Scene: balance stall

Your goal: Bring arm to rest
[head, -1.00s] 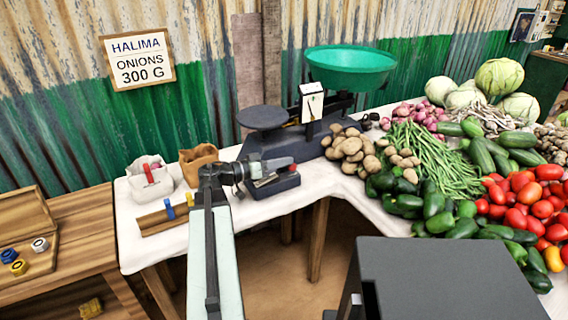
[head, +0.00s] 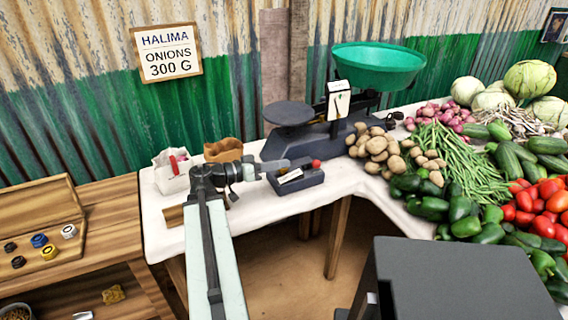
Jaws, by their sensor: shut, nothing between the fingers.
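My gripper (head: 283,164) is at the end of my arm, above the white-topped table (head: 358,181), pointing right. Its fingers are shut with nothing between them. It appears in front of a dark box (head: 312,178) with a red knob and a pale label; whether they touch I cannot tell. The balance scale stands behind, with a green pan (head: 378,62) and a dark flat plate (head: 288,113). My arm hides part of the table.
A white bag (head: 171,178) and a brown sack (head: 223,150) stand left of my gripper. A wooden block (head: 173,216) is partly hidden by my arm. Potatoes (head: 377,150), beans, peppers and tomatoes crowd the right. A wooden bench (head: 110,215) with a box of discs is left.

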